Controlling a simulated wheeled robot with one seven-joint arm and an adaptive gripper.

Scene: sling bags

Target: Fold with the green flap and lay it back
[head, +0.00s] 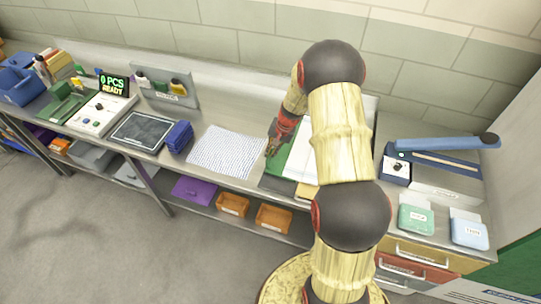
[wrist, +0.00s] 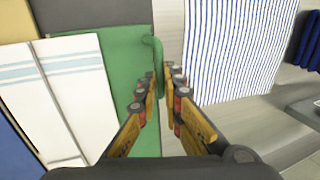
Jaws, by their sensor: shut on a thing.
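The green flap (head: 279,163) lies flat on the bench beside a white cloth with pale blue stripes (wrist: 52,85). In the wrist view the green flap (wrist: 118,62) has a raised, curled strip along its right edge. My gripper (wrist: 161,88) is shut on this raised strip, with its fingers on either side. In the head view my gripper (head: 271,150) is at the flap's left edge. My arm hides part of the white cloth (head: 301,160) and the area to its right.
A blue-striped cloth (head: 228,151) lies just left of the flap. Dark blue folded cloths (head: 178,137) and a dark pad (head: 141,130) are farther left. A device with a blue arm (head: 440,143) and small green and blue pouches (head: 416,219) are at right.

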